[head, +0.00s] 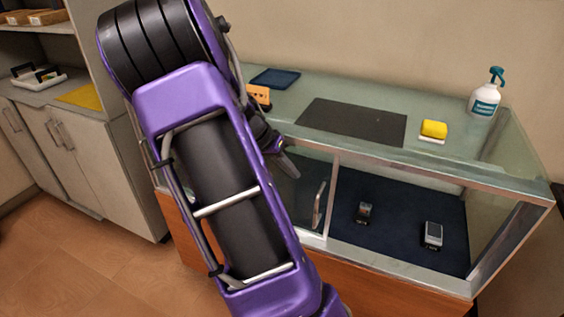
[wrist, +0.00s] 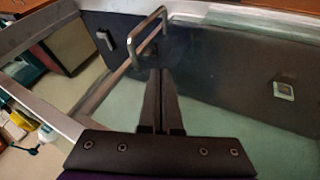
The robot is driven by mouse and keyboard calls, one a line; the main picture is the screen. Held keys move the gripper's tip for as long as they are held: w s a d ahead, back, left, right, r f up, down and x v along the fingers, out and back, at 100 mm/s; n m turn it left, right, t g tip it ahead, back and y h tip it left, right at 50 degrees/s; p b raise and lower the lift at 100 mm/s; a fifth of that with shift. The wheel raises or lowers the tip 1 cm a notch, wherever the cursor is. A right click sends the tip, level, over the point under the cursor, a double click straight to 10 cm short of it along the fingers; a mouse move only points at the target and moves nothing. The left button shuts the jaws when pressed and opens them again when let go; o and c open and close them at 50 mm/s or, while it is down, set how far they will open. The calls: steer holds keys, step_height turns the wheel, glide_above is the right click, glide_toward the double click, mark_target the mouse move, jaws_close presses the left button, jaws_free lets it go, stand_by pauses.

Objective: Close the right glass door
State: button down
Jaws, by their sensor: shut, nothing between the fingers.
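The glass display case (head: 390,262) has a metal-framed front. A glass door (head: 308,182) with an upright metal handle (head: 319,204) sits left of the middle of the front, partly hidden by my arm. The right part of the front looks open, though clear glass is hard to tell. My gripper (head: 294,174) is shut and empty, in front of the glass to the left of the handle. In the wrist view, the closed fingertips (wrist: 160,74) point toward the glass, close to the bar handle (wrist: 147,40). Whether they touch anything is unclear.
Two small devices, one left (head: 363,212) and one right (head: 433,234), lie on the navy mat inside. On top are a dark mat (head: 352,122), a yellow sponge (head: 434,129), a spray bottle (head: 485,95) and an orange object (head: 258,96). Cabinets (head: 75,150) stand at left.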

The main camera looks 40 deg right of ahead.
mark_target(310, 182)
steer(key=s+d+f, duration=0.3)
steer(key=s, duration=0.1)
steer(key=shift+s+d, duration=0.1)
stand_by(0.5)
